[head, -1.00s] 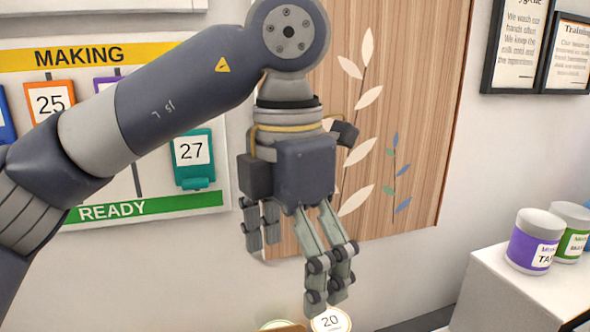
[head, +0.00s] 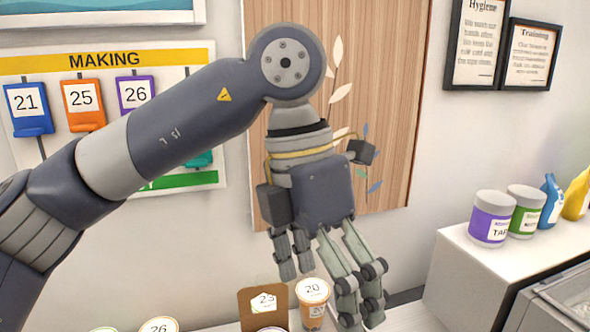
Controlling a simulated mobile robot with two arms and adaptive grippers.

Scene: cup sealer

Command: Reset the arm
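My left arm comes in from the left and crosses the middle of the head view. Its gripper (head: 325,285) hangs down with its fingers spread apart and nothing between them. The fingers are in front of the wall and the counter. In the picture they overlap the area beside a sealed cup labelled 20 (head: 313,303); I cannot tell how far apart they are in depth. My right arm and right gripper are not in view.
On the counter stand a brown holder (head: 247,298) with a label 23 and a lid labelled 26 (head: 159,326). At right, a white unit (head: 455,270) holds a purple jar (head: 491,219), a green jar (head: 526,211) and bottles. An order board (head: 60,60) hangs behind my arm.

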